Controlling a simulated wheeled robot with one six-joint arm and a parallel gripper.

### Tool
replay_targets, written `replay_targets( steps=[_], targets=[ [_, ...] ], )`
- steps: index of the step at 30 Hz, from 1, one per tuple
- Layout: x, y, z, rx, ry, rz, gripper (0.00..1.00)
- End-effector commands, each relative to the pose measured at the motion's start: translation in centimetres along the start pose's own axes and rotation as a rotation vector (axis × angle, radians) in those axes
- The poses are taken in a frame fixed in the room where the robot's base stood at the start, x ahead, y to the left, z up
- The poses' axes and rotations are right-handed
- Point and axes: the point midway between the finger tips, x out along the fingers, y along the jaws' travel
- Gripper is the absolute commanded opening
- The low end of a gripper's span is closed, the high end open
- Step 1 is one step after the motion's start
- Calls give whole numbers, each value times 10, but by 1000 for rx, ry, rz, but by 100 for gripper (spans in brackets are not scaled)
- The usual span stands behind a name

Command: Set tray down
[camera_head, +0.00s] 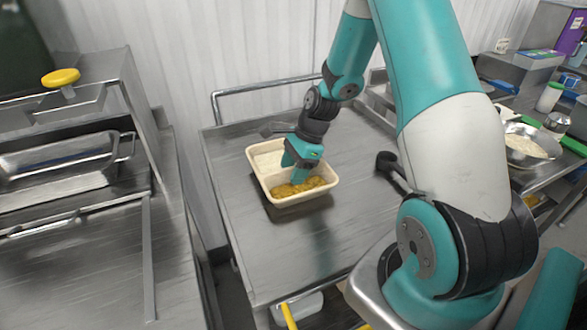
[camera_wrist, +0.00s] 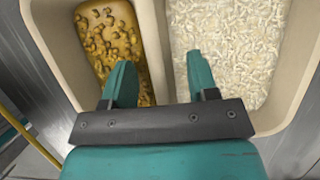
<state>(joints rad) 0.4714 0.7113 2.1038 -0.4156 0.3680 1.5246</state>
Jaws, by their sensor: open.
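The cream tray (camera_head: 306,197) has two compartments and appears to sit level on the metal cart top (camera_head: 240,240). One compartment holds brown-yellow curry (camera_head: 299,187), the other white rice; in the wrist view the curry (camera_wrist: 112,40) is on the left and the rice (camera_wrist: 235,45) on the right. My gripper (camera_head: 294,170) points down over the middle of the tray. In the wrist view my gripper (camera_wrist: 160,72) is open, one finger on each side of the tray's divider (camera_wrist: 155,40). Whether the fingers touch the divider cannot be told.
A black ladle-like tool (camera_head: 388,165) lies to the tray's right, near my arm. A metal rail (camera_head: 265,87) edges the cart's back. A steel counter with metal pans (camera_head: 65,165) stands left. A bowl of rice (camera_head: 527,145) is far right. The cart's front is clear.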

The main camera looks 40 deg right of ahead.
Motion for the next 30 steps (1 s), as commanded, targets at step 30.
replay_targets(
  steps=[30],
  targets=[
    [-129,81,148,-976,5,55,54]
  ],
)
